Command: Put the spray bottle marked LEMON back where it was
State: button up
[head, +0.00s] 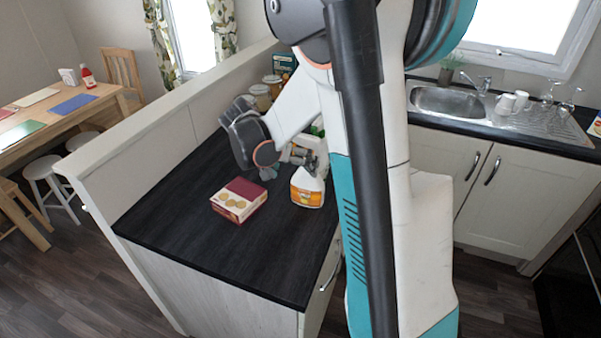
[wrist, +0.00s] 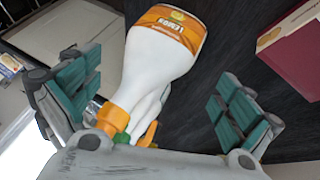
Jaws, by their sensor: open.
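The spray bottle marked LEMON (head: 307,190) is white with an orange label and stands on the dark counter near its right edge. In the wrist view the bottle (wrist: 158,62) lies between the two teal-padded fingers, and its word LEMON shows upside down. Its orange and green spray head is close to my palm. My gripper (wrist: 160,88) is open around the bottle, with a visible gap on the right side; contact on the left cannot be told. In the head view my arm partly hides my gripper and the bottle's top.
A red and cream box (head: 239,200) with round biscuits pictured on it sits left of the bottle. Jars (head: 262,97) stand farther back by the low wall. The front of the counter (head: 190,255) is clear. A sink (head: 448,102) is at the right back.

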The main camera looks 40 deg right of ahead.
jog(key=s+a+r+n+t+y+p, duration=0.1)
jog(key=s+a+r+n+t, duration=0.1)
jog(key=s+a+r+n, duration=0.3)
jog(key=s+a+r+t+y, duration=0.2)
jog(key=s+a+r, duration=0.1)
jog(key=a+r, duration=0.4)
jog(key=s+a+n+t+y, duration=0.3)
jog(key=s+a+n, duration=0.3)
jog(key=s+a, duration=0.3)
jog(key=shift+s+a+r+t+y, duration=0.15)
jog(key=shift+s+a+t+y, duration=0.15)
jog(key=shift+a, duration=0.25)
jog(key=shift+d, duration=0.1)
